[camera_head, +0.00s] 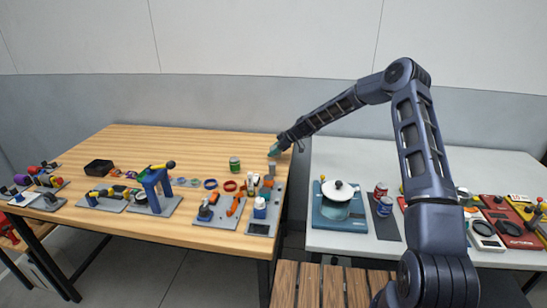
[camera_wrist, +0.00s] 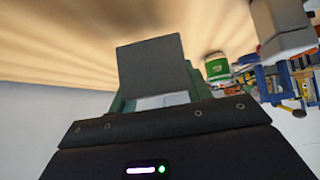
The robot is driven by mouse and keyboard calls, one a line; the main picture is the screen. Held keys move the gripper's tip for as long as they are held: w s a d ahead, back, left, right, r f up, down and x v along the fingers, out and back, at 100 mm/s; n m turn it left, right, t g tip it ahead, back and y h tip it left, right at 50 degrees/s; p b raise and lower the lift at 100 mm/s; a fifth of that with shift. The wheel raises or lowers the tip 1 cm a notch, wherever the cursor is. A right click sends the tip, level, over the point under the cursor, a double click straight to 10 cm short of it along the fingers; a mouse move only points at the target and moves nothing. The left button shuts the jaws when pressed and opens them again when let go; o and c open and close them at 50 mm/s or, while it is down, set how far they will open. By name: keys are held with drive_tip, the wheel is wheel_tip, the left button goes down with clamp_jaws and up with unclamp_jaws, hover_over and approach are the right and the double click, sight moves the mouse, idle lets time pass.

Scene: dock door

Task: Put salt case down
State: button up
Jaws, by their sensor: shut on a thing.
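My gripper (camera_head: 276,148) is over the back right corner of the wooden table, close to the gap before the white table. In the wrist view its green fingers (camera_wrist: 157,98) are shut on a plain grey, flat-faced box, which I take for the salt case (camera_wrist: 150,65). The box sticks out past the fingertips. A small grey piece (camera_head: 271,168) shows just below the gripper in the head view; I cannot tell whether it is the same box or whether it touches the tabletop.
On the wooden table (camera_head: 215,145), a green can (camera_head: 235,164) stands left of the gripper, with colored rings (camera_head: 210,184) and a white bottle (camera_head: 260,203) nearer the front. The back of the table is largely clear. A white pot (camera_head: 337,200) stands on the white table (camera_head: 340,155).

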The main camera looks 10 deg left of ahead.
sight(274, 156)
drive_tip(key=shift+f, duration=1.8)
drive_tip(key=o, duration=1)
drive_tip(key=shift+f, duration=0.1)
drive_tip(key=shift+o, duration=0.2)
